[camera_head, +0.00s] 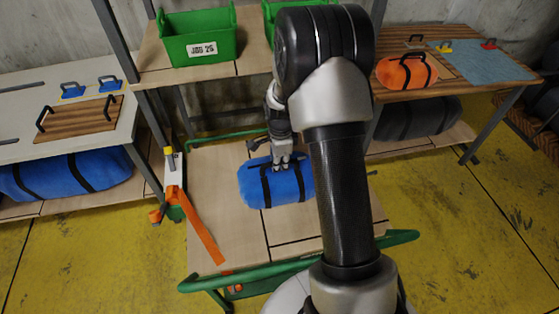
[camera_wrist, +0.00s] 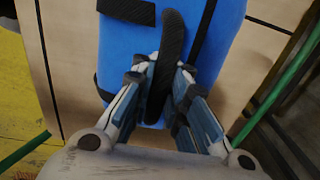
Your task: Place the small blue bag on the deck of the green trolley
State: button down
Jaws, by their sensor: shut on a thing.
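The small blue bag (camera_head: 262,187) with black straps lies on the wooden deck of the green trolley (camera_head: 215,225), or very close above it; contact underneath is hidden. My gripper (camera_head: 281,163) is over the bag's far edge, and my arm covers the bag's right end. In the wrist view my gripper (camera_wrist: 160,90) is shut on the black handle of the blue bag (camera_wrist: 125,50). The trolley's green rail (camera_head: 300,263) runs along the near side.
A larger blue bag (camera_head: 65,175) lies under the left table. An orange bag (camera_head: 405,72) sits on the right table, with a dark bag (camera_head: 420,118) below. A green crate (camera_head: 200,38) stands on the shelf behind.

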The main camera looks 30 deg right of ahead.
jog(key=shift+w+r, duration=0.1)
jog(key=c, duration=2.1)
grip_release()
jog(key=o, duration=0.5)
jog(key=shift+o, duration=0.2)
